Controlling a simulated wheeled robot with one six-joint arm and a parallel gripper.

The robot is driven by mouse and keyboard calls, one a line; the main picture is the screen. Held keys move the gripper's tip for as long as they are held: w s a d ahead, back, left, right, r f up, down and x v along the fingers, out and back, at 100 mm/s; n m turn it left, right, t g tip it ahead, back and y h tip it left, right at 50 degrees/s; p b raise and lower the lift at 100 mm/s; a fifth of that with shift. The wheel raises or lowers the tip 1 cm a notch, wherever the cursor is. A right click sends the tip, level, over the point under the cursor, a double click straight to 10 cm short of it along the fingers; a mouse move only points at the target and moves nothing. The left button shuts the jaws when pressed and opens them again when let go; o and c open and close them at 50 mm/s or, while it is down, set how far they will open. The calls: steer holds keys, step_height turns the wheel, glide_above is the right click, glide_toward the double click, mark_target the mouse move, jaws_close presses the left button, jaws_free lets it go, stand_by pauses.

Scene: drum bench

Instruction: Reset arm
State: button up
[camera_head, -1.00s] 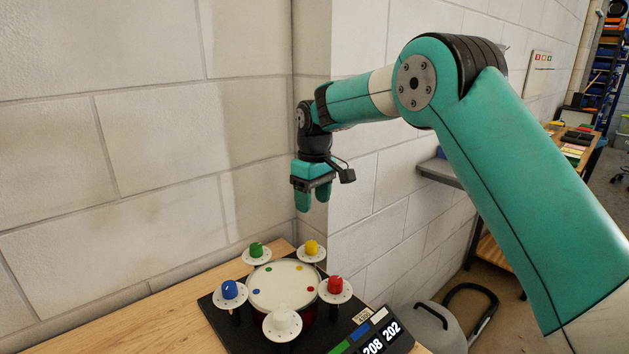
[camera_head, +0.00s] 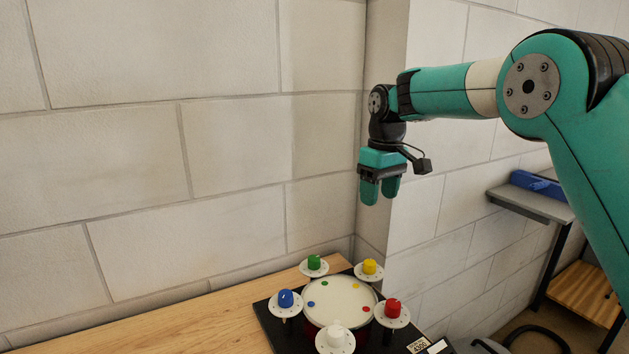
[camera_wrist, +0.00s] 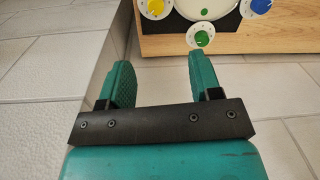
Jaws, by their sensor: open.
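My gripper (camera_head: 380,190) hangs above the drum bench with its fingers pointing down. Its teal fingers are apart and hold nothing, as the wrist view also shows (camera_wrist: 160,85). Below it is a round white drum (camera_head: 338,300) with small coloured dots, on a black base (camera_head: 265,312). Around the drum stand knobs on white discs: green (camera_head: 314,262), yellow (camera_head: 369,267), blue (camera_head: 286,299), red (camera_head: 392,307) and white (camera_head: 335,335). The wrist view shows the yellow knob (camera_wrist: 155,7), green knob (camera_wrist: 201,39) and blue knob (camera_wrist: 260,5) at its top edge. The gripper touches none of them.
The wooden bench top (camera_head: 190,325) is bare to the left of the base. A white block wall (camera_head: 200,150) stands behind, with a corner close to the gripper. At the right are a grey shelf (camera_head: 530,204) with a blue item (camera_head: 540,184) and a wooden stand (camera_head: 585,292).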

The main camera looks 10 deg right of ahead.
steer(key=s+a+y, duration=0.1)
steer(key=s+a, duration=0.1)
steer(key=s, duration=1.6)
steer(key=s+a+y, duration=0.2)
steer(key=s+a, duration=0.1)
steer(key=s, duration=1.6)
steer(key=shift+s+f+n+y, duration=0.15)
steer(key=shift+f+n+y, duration=0.15)
steer(key=shift+f, duration=0.05)
steer(key=c, duration=0.3)
